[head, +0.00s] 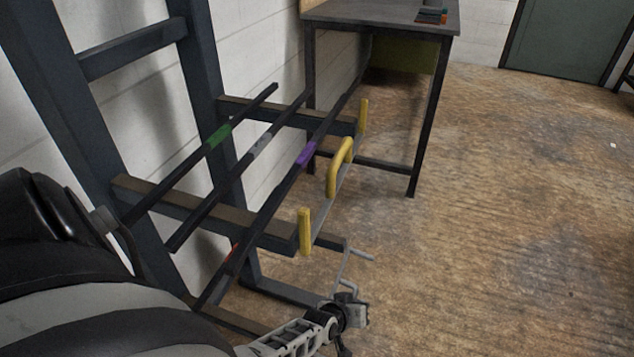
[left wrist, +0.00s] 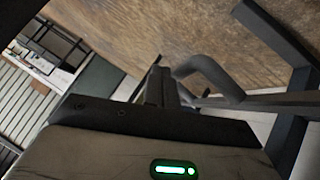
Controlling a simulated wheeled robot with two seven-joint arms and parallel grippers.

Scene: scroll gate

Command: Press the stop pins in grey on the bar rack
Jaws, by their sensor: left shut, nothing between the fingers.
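The bar rack's upper level has dark arms (head: 192,207) carrying long bars with a green band (head: 219,136), a grey band (head: 262,143) and a purple band (head: 306,155). Two yellow upright pins stand at the arm ends, one far (head: 363,117) and one near (head: 304,231), with a yellow handle (head: 338,170) between them. A thin grey bent rod (head: 360,254) sits at the lower level's front. My left gripper (head: 352,313) is shut and empty beside its near end. In the left wrist view, a grey bent rod (left wrist: 215,75) is close by the fingers (left wrist: 160,85). My right gripper is out of view.
A lower rack arm (head: 285,291) runs behind my left gripper. A dark-legged table (head: 384,14) stands behind the rack, with small items on it. The brown floor (head: 500,220) to the right is clear.

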